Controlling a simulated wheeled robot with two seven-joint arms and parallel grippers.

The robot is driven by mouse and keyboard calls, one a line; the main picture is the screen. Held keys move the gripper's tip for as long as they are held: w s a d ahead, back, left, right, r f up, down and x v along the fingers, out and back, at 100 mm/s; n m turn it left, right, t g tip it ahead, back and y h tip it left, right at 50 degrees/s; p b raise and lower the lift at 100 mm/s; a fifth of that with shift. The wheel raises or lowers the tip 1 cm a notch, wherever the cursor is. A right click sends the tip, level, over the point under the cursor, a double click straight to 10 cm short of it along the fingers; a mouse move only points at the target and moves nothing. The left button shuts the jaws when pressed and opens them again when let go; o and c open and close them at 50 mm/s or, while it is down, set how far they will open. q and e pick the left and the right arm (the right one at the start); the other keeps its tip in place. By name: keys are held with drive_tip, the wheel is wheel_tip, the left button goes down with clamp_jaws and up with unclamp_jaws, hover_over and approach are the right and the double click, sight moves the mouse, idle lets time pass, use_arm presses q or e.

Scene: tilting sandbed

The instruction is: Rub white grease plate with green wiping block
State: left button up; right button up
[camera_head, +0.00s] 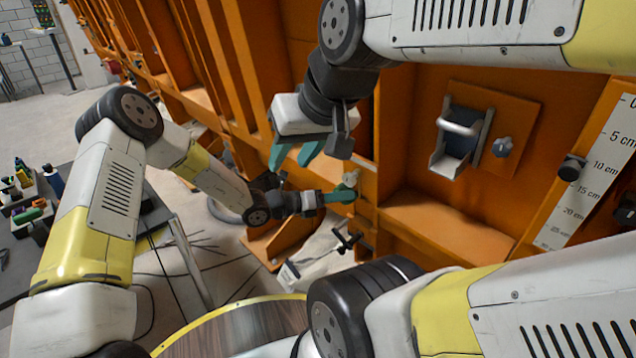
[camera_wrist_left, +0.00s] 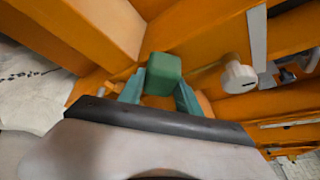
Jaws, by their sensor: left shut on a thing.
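My left gripper (camera_head: 343,195) is at the orange frame in the middle of the head view. In the left wrist view its teal fingers (camera_wrist_left: 160,92) are shut on the green wiping block (camera_wrist_left: 163,70), which sticks out beyond the fingertips. A white round piece (camera_wrist_left: 238,76) is on the orange structure to the right of the block, apart from it in the picture. I cannot tell whether it is the white grease plate. Whether the block touches any surface is unclear. My right gripper (camera_head: 295,154) is open and empty, up and left of the left gripper.
Orange uprights and shelves (camera_head: 440,215) surround the left gripper. A metal bracket with a white handle (camera_head: 458,128) and a centimetre scale (camera_head: 600,170) are to the right. A round wooden top (camera_head: 235,330) is at the bottom. A dark bench (camera_head: 60,265) with small items stands left.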

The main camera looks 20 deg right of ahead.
sight(375, 209)
use_arm(q)
drive_tip(key=shift+s+d, duration=0.5)
drive_tip(key=shift+s, duration=0.65)
drive_tip(key=shift+s+d, duration=0.5)
drive_tip(key=shift+s, duration=0.7)
drive_tip(key=shift+s+d, duration=0.5)
drive_tip(key=shift+s, duration=0.65)
drive_tip(key=shift+s+d, duration=0.1)
drive_tip(key=shift+s, duration=0.4)
clamp_jaws()
drive_tip(key=shift+w+a+r, duration=0.1)
drive_tip(key=shift+w+a, duration=0.45)
drive_tip(key=shift+w, duration=0.85)
drive_tip(key=shift+w+a+f, duration=0.1)
drive_tip(key=shift+w+a, duration=0.4)
drive_tip(key=shift+w, duration=0.85)
drive_tip(key=shift+w+a+r, duration=0.1)
drive_tip(key=shift+w+a, duration=0.45)
drive_tip(key=shift+w, duration=0.85)
drive_tip(key=s+a+f, duration=0.1)
drive_tip(key=s+a, duration=0.1)
drive_tip(key=a, duration=0.3)
drive_tip(key=shift+s+a, duration=0.2)
drive_tip(key=shift+a+f, duration=0.1)
drive_tip(key=shift+a, duration=0.05)
